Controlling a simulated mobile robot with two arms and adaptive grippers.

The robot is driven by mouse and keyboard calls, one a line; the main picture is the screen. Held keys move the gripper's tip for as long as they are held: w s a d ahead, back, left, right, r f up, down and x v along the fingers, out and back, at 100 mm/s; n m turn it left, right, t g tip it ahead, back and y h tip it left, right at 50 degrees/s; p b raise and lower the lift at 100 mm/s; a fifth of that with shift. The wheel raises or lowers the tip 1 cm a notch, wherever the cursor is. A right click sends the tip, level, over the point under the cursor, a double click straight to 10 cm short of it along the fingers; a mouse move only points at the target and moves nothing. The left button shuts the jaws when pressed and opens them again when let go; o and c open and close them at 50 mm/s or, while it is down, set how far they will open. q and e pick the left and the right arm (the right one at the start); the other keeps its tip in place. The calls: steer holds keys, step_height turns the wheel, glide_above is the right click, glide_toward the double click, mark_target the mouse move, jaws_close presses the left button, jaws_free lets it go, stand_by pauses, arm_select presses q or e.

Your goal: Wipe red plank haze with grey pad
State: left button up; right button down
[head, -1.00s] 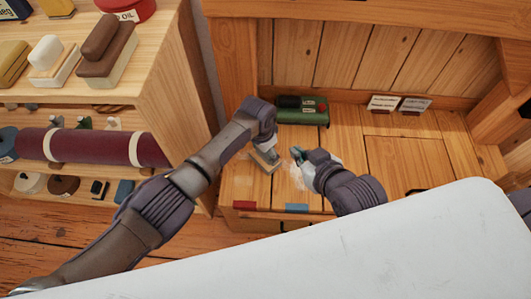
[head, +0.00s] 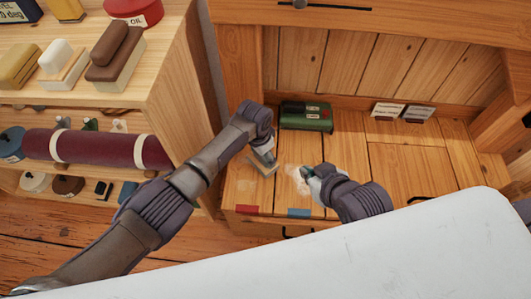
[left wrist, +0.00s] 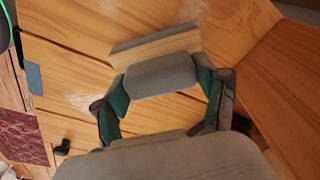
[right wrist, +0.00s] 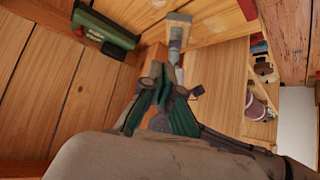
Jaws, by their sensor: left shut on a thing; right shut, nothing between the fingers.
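The red-marked plank is the leftmost desk plank (head: 242,193), with a red tag (head: 247,209) at its front edge; a faint pale patch shows there. My left gripper (head: 264,152) is shut on the grey pad (head: 261,167), a wood block with a grey layer, low over this plank; contact is unclear. The pad also shows in the left wrist view (left wrist: 155,47). My right gripper (head: 308,171) is shut and empty over the plank with the blue tag (head: 299,212), beside a whiter haze (head: 293,171). The pad partly hides the red-marked plank.
A green box (head: 306,117) stands at the desk's back left. Two small cards (head: 388,111) stand at the back. A shelf unit (head: 175,80) with blocks and a maroon roll (head: 95,148) stands at left. The right desk planks are mostly clear.

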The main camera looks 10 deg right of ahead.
mark_target(253, 158)
arm_select(q)
steer(key=shift+w+a+p, duration=0.25)
steer(key=shift+a+p, duration=0.2)
steer(key=shift+a, duration=0.4)
steer(key=shift+w+a+p, duration=0.25)
steer(key=shift+a+p, duration=0.1)
steer(key=shift+a, duration=0.4)
steer(key=shift+w+a+p, duration=0.3)
steer(key=shift+a, duration=0.6)
steer(key=shift+w+a+f+p, duration=0.1)
steer(key=shift+w+a+p, duration=0.1)
steer(key=shift+a, duration=0.3)
steer(key=shift+w+a+p, duration=0.1)
steer(key=shift+a+p, duration=0.05)
steer(key=shift+a, duration=0.3)
steer(key=shift+w+a+f, duration=0.15)
steer(key=shift+a, duration=0.75)
arm_select(e)
steer(key=s+d+f+g+h, duration=0.1)
steer(key=s+d+f+g, duration=0.1)
steer(key=s+g, duration=0.3)
steer(key=shift+s+d, duration=0.45)
steer(key=shift+s, duration=1.65)
